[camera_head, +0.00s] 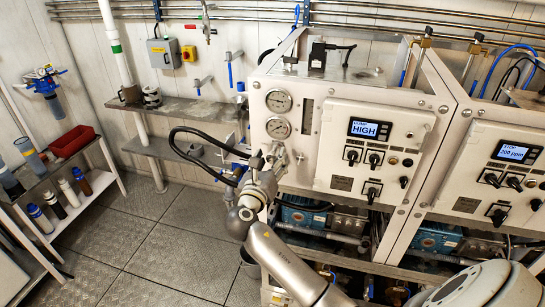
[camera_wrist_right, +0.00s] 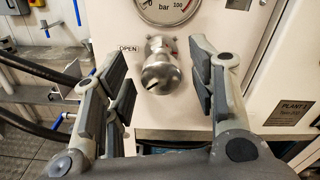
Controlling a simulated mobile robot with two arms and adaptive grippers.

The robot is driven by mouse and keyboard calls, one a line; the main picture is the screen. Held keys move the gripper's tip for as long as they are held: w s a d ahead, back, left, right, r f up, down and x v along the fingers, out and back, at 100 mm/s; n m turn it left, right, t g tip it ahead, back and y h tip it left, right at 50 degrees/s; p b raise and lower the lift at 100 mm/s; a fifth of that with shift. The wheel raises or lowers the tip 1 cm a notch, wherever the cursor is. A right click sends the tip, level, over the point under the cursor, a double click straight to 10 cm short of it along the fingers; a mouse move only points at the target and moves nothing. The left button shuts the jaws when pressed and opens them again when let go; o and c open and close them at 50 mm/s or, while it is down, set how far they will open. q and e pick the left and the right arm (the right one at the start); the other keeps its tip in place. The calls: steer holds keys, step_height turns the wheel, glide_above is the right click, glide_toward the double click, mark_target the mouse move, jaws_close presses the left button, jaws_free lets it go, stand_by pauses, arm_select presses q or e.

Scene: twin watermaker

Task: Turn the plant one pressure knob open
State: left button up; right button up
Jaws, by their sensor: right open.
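The plant one pressure knob (camera_wrist_right: 164,73) is a round silver metal knob on a short stem, on the white panel under a bar gauge (camera_wrist_right: 168,8). The word OPEN is printed to the left of its stem. My right gripper (camera_head: 268,166) is open, with its dark-padded fingers on either side of the knob in the right wrist view. Gaps show between the pads and the knob, so they look apart from it. In the head view the gripper and wrist mostly hide the knob. My left gripper is not in view.
The plant one control panel (camera_head: 338,165) reads HIGH, with small black switches. A second panel (camera_head: 496,180) stands to its right. Two gauges (camera_head: 278,101) sit above my gripper. Black hoses (camera_head: 190,131) curve close on the left. The floor (camera_head: 160,240) at left is clear.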

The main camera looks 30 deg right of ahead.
steer(key=v, duration=1)
steer(key=shift+a, duration=0.15)
steer(key=shift+s, duration=0.1)
steer(key=w+d+n+t+h+b, duration=0.1)
steer(key=w+d+n+b, duration=0.1)
steer(key=n+b, duration=0.5)
steer(key=w+d+n+t+b, duration=0.1)
steer(key=n+b, duration=0.6)
steer(key=n, duration=0.9)
steer(key=w+d+n+t+h+b, duration=0.1)
steer(key=w+d+n+b, duration=0.3)
steer(key=n+b, duration=0.3)
steer(key=shift+d+f+n+t+h, duration=0.1)
steer(key=shift+d+n+t+h, duration=0.2)
steer(key=shift+n, duration=1)
steer(key=shift+d+n+t, duration=0.1)
steer(key=shift+d+n, duration=0.35)
steer(key=shift+n, duration=0.85)
steer(key=shift+w+d, duration=0.35)
